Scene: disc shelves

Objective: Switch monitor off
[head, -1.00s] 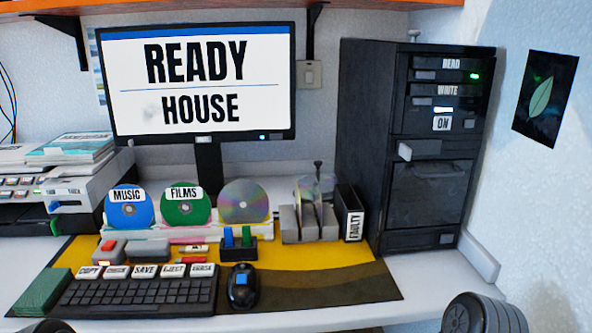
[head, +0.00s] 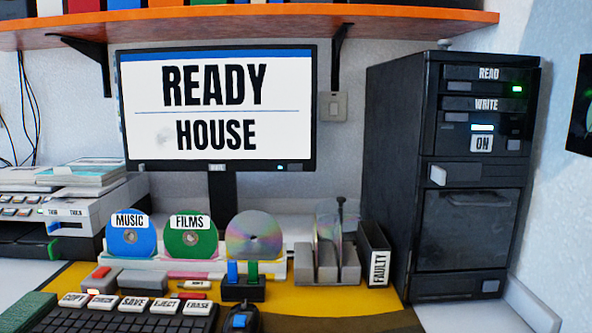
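The monitor (head: 217,110) stands behind the desk on a dark stand. Its screen is lit white with a blue top bar and reads "READY" above "HOUSE". A small green light and a pale button (head: 285,167) sit on the lower right of its black bezel. A small pale label (head: 217,168) is at the middle of the lower bezel. Neither of my grippers is in this view.
A black tower (head: 390,170) with a green light stands right of the monitor. Discs in a rack (head: 165,265), a grey slotted holder (head: 327,265) and a black "FAULTY" box (head: 376,255) stand below the screen. The keyboard (head: 110,320) is in front. An orange shelf (head: 250,17) hangs above.

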